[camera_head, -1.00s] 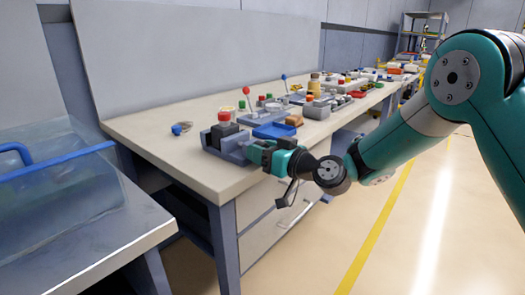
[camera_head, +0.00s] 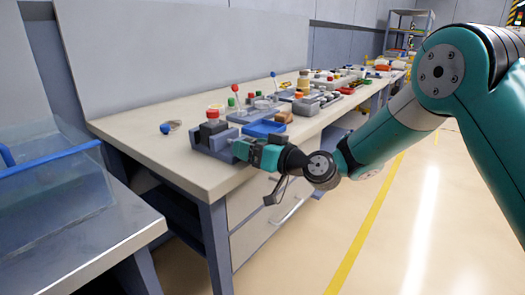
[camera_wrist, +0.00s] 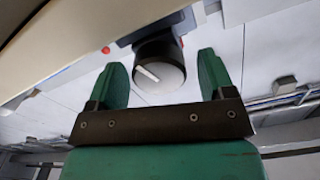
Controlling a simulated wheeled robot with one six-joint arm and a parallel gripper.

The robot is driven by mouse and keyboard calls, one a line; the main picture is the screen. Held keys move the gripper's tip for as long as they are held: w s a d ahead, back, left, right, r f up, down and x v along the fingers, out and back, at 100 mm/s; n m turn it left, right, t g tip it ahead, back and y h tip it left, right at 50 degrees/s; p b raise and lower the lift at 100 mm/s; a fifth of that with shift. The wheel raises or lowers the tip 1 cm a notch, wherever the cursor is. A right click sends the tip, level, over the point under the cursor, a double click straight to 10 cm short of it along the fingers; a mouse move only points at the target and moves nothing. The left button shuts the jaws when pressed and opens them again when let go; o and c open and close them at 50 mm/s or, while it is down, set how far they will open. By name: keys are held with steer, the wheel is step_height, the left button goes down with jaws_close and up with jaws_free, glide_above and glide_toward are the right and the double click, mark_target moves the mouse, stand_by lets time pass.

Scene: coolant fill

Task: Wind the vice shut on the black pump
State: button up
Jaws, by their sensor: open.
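The blue-grey vice (camera_head: 212,150) stands at the bench's near front corner in the head view. The black pump (camera_head: 212,127), with a red cap on top, sits upright in it. From this view I cannot tell whether the jaws touch the pump. My gripper (camera_head: 240,150) is at the vice's front right side, over the bench edge. In the wrist view my gripper (camera_wrist: 163,63) is open. Its two green fingers stand either side of a round black knob (camera_wrist: 158,66) with a white line on its pale face. A gap shows on each side of the knob.
A blue tray (camera_head: 264,128) lies on the bench just beyond the vice. Small parts and tools crowd the bench farther back. A blue-knobbed piece (camera_head: 167,127) lies left of the vice. A metal table (camera_head: 90,255) stands at the near left. The floor on the right is clear.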

steer(key=b+v, duration=0.5)
steer(key=v, duration=1.2)
steer(key=shift+s+d, duration=0.1)
steer(key=shift+d, duration=0.05)
